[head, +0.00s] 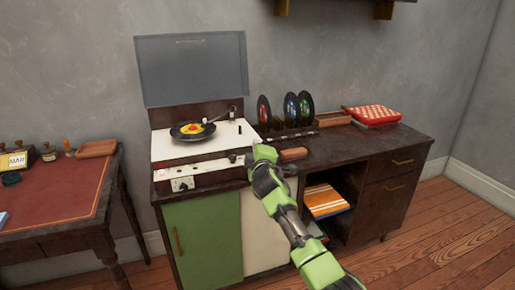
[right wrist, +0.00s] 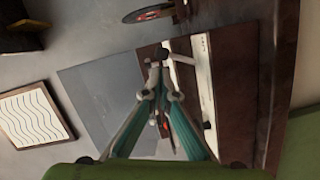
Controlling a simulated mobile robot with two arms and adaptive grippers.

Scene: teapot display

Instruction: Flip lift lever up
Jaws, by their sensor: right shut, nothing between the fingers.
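The record player (head: 168,150) has a white top, a raised smoky lid (head: 192,68) and a black record (head: 187,132) with a yellow and red label. Its tonearm (head: 222,116) reaches from the back right corner toward the record. The lift lever is too small to make out for sure. My right gripper (head: 262,153) is shut and empty, in front of the player's right front corner in the head view. In the right wrist view its fingertips (right wrist: 163,57) are together, with the white deck (right wrist: 203,85) beyond them. My left gripper is not in view.
Upright records (head: 290,108) stand in a rack right of the player. A red patterned case (head: 373,115) lies farther right on the dark cabinet (head: 365,145). A desk (head: 60,190) stands at the left. The cabinet top's right part is mostly clear.

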